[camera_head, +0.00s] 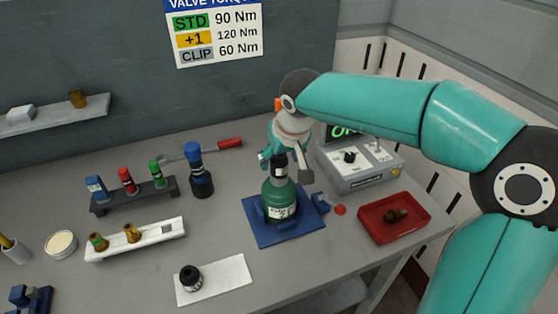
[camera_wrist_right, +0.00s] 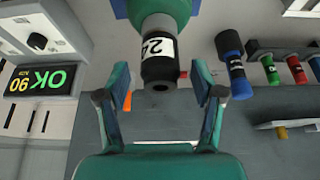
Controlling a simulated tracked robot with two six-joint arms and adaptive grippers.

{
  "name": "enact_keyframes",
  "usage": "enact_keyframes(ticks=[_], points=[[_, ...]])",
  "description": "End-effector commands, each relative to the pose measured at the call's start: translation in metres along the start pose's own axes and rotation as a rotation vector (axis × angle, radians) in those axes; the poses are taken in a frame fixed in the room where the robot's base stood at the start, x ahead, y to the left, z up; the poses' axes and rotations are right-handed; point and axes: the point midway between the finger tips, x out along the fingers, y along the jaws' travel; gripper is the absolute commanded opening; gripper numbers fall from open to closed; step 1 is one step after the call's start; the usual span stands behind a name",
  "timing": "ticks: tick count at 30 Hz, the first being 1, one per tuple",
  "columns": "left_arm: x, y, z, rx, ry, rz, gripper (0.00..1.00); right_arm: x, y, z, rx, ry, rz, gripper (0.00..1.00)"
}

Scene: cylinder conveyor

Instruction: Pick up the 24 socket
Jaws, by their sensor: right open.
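The 24 socket (camera_wrist_right: 158,70) is black with a white label that appears to read 24. It stands on top of a green cylinder (camera_head: 279,200), where it also shows in the head view (camera_head: 279,162). The cylinder stands upright on a blue base (camera_head: 262,238). My right gripper (camera_head: 287,168) is open at the height of the socket. In the right wrist view its two fingers (camera_wrist_right: 160,84) are on either side of the socket, with gaps visible. My left gripper is not in view.
A red tray (camera_head: 372,232) and a grey tester box (camera_head: 362,178) stand to the right. A blue tool (camera_head: 200,175) and a rack (camera_head: 134,197) with coloured pieces stand to the left. Another black piece (camera_head: 190,276) sits on a white mat (camera_head: 232,279) in front.

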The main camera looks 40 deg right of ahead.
Motion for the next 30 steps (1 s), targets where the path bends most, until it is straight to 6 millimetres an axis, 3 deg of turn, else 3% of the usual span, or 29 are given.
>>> enact_keyframes(ticks=[6, 13, 25, 30], points=[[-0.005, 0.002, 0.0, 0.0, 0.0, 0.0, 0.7, 0.023, 0.0, 0.0, 0.001, -0.001, 0.0, 0.67], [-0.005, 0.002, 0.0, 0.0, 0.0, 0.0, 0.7, 0.025, 0.0, 0.0, 0.001, 0.001, -0.001, 0.67], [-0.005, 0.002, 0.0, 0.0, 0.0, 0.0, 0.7, 0.024, 0.0, 0.0, 0.001, 0.0, -0.001, 0.02], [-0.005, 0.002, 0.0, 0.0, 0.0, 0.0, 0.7, 0.024, 0.0, 0.0, 0.001, 0.001, -0.001, 0.0]])
